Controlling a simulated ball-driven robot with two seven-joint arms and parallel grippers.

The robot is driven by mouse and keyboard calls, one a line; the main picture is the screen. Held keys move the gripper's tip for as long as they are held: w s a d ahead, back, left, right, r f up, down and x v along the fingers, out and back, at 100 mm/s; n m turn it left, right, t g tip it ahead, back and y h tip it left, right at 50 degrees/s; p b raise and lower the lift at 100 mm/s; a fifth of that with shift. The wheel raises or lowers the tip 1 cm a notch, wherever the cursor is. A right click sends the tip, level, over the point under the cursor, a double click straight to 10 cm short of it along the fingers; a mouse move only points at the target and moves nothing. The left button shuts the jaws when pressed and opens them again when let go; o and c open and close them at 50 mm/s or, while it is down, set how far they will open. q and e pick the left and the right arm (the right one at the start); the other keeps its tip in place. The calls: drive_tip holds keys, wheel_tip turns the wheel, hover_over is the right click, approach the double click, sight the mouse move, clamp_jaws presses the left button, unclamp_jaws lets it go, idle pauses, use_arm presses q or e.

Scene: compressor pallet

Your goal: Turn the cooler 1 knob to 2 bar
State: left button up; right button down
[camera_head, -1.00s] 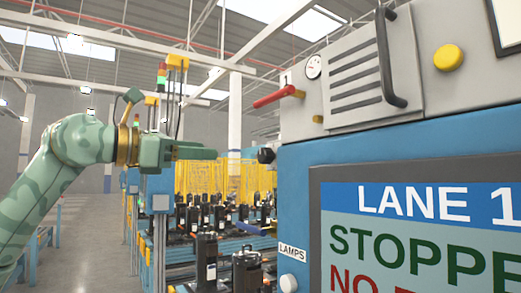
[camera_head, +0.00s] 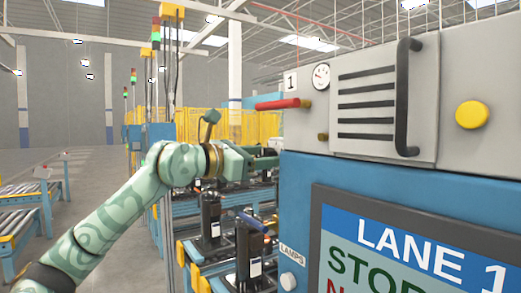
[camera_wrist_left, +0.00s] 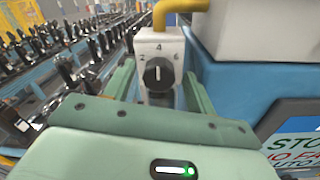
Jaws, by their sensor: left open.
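The cooler 1 knob (camera_wrist_left: 158,74) is black and round, on a pale grey plate (camera_wrist_left: 160,45) marked 2, 4 and 6 in the left wrist view. Its white pointer line is upright, toward the 4 at the top. My left gripper (camera_wrist_left: 158,86) is open, with one finger on each side of the knob in that view; I cannot tell whether either touches it. In the head view my left gripper (camera_head: 262,161) reaches the left side of the blue cabinet (camera_head: 300,185), and the knob there is hidden or too small to make out. My right gripper is not in view.
A red lever (camera_head: 277,104) and a round gauge (camera_head: 321,76) beside a "1" label are on the grey cooler box (camera_head: 455,60) above. A yellow pipe (camera_wrist_left: 178,8) runs above the knob. Racks with black compressors (camera_head: 250,255) stand behind and below my left arm.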

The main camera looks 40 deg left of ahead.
use_arm(q)
drive_tip(key=shift+c, duration=0.7)
drive_tip(key=shift+a, duration=0.1)
drive_tip(key=c, duration=0.9)
drive_tip(key=shift+o, duration=0.2)
drive_tip(key=n, duration=0.2)
drive_tip(key=shift+n+b, duration=0.4)
drive_tip(key=n, duration=0.2)
drive_tip(key=shift+n, duration=0.4)
drive_tip(key=n+b, duration=0.1)
drive_tip(key=n, duration=0.5)
drive_tip(key=shift+r+b, duration=0.1)
drive_tip(key=shift+b, duration=0.2)
